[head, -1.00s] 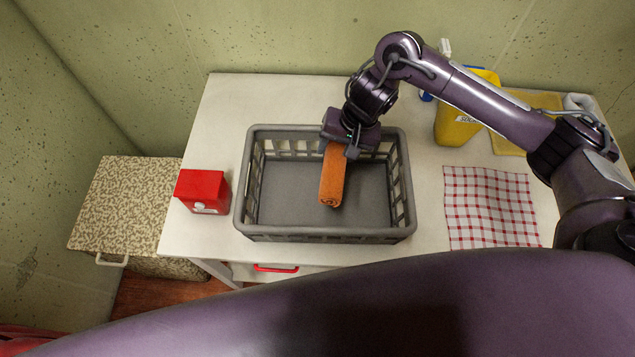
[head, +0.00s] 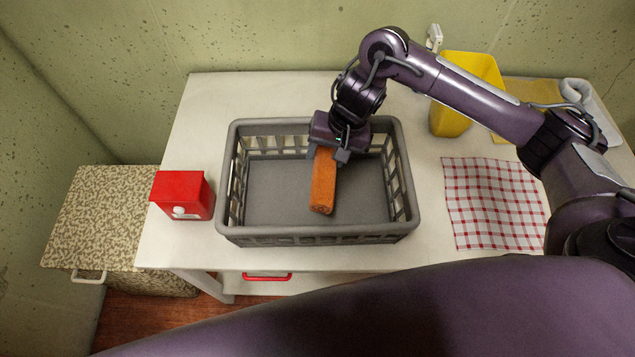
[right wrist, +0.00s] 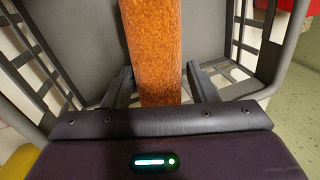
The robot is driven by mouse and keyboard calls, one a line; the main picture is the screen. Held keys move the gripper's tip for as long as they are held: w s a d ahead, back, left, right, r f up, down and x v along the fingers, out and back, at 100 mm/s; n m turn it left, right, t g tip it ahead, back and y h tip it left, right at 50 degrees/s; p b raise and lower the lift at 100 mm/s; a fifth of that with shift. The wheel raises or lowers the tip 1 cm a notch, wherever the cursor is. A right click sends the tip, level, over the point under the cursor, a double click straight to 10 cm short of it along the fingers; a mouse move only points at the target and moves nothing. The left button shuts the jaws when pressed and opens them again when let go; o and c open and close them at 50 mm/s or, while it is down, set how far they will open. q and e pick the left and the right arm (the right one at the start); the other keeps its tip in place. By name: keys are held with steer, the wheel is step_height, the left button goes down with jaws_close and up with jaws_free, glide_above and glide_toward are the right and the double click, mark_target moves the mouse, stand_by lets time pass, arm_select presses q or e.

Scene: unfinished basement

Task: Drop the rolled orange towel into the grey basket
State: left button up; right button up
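In the right wrist view, the towel (right wrist: 156,50) runs between the fingers (right wrist: 160,85). A narrow gap shows beside the right finger, while the left finger is very close to the towel, so the gripper looks slightly open. My left gripper is out of view.
A red box (head: 182,194) stands left of the basket on the white table (head: 205,110). A red checked cloth (head: 492,204) lies to the right. A yellow container (head: 460,95) stands at the back right. A patterned box (head: 105,215) is beside the table.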

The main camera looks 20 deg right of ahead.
steer(key=o, duration=0.5)
steer(key=p+v, duration=0.2)
steer(key=v, duration=0.5)
steer(key=shift+d+r, duration=0.15)
steer(key=shift+r, duration=0.2)
steer(key=shift+s, duration=0.1)
